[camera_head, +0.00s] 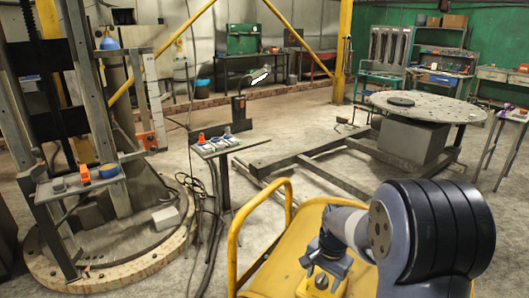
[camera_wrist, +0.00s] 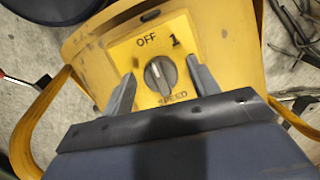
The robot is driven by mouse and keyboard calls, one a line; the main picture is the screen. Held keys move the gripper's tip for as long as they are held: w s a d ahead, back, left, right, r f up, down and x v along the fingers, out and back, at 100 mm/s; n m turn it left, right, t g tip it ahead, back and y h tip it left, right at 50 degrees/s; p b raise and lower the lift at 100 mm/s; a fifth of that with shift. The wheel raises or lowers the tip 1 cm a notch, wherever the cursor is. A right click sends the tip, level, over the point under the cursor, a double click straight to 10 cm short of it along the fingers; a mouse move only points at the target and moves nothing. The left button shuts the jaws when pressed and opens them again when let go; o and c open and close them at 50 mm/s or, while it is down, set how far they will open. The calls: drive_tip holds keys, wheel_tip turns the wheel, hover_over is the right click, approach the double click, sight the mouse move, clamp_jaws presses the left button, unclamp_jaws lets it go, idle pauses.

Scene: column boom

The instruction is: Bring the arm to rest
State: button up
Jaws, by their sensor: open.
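My arm (camera_head: 430,235) is bent low over a yellow body at the lower right of the head view. My gripper (camera_wrist: 161,68) is open and empty in the wrist view. Its two grey fingers stand on either side of a round grey knob (camera_wrist: 161,76), with a gap showing on each side. The knob is on a yellow control plate (camera_wrist: 120,55) marked OFF, 1 and SPEED. In the head view the fingertips are small and hard to make out above the yellow control box (camera_head: 320,284).
A yellow tube rail (camera_head: 236,240) curves beside the control box. A small stand (camera_head: 222,150) with switches and a round perforated table (camera_head: 430,106) stand beyond. A tall column rig (camera_head: 100,120) is at left. Cables (camera_head: 205,220) lie on the floor.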

drive_tip(key=shift+f+m, duration=0.1)
drive_tip(key=shift+m, duration=0.4)
wheel_tip(320, 180, up, 4)
drive_tip(key=shift+s+d+f, duration=0.1)
drive_tip(key=shift+d+f, duration=0.05)
drive_tip(key=shift+p, duration=0.3)
